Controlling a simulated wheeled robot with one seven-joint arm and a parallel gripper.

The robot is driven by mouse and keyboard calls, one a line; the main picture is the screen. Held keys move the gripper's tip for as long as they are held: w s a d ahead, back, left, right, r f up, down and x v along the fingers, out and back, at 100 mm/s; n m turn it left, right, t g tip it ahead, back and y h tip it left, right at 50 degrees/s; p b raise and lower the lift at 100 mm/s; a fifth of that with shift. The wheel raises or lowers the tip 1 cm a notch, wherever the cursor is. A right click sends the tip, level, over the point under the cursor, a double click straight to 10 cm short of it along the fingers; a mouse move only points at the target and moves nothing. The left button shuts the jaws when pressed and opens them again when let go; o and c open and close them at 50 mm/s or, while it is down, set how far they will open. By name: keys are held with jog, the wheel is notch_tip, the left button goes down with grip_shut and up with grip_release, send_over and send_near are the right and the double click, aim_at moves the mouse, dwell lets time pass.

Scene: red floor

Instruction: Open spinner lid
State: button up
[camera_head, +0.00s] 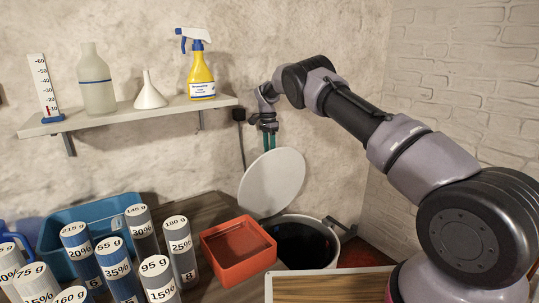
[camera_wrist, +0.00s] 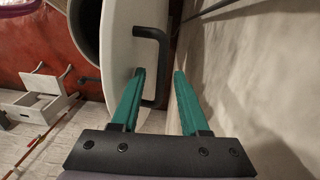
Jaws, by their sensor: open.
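The spinner is a round drum (camera_head: 333,262) with a dark inside, at the lower middle right of the head view. Its round white lid (camera_head: 272,182) stands raised and steeply tilted above the drum's back left rim, leaving the mouth uncovered. In the wrist view the lid (camera_wrist: 118,45) carries a black handle (camera_wrist: 160,60). My gripper (camera_wrist: 158,72) is open, with green fingers. The left fingertip lies between the lid and the handle bar; the right one is outside the bar, apart from it. In the head view my gripper (camera_head: 269,130) is just above the lid's top edge.
A shelf (camera_head: 130,115) on the back wall holds a yellow spray bottle (camera_head: 200,78), a funnel, a bottle and a thermometer. A red tray (camera_head: 238,250), a blue crate (camera_head: 75,222) and several labelled cylinders (camera_head: 180,250) stand left of the drum. The wall is close behind my gripper.

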notch_tip(320, 180, up, 8)
jog(key=shift+r, duration=0.1)
grip_shut()
jog(key=s+m+t, duration=0.1)
jog(key=m, duration=0.5)
jog(key=s+d+r+m+t+y, duration=0.1)
jog(key=s+m, duration=0.1)
jog(key=m, duration=0.3)
jog(key=s+d+r+m+t+y, duration=0.1)
jog(key=s+m, duration=0.1)
jog(key=m, duration=0.4)
jog(key=shift+d+m+t, duration=0.2)
jog(key=shift+m+t, duration=0.1)
jog(key=shift+f+y, duration=0.15)
jog(key=shift+y, duration=0.15)
jog(key=x, duration=0.9)
jog(key=shift+w+f, duration=0.2)
jog(key=shift+f, duration=0.15)
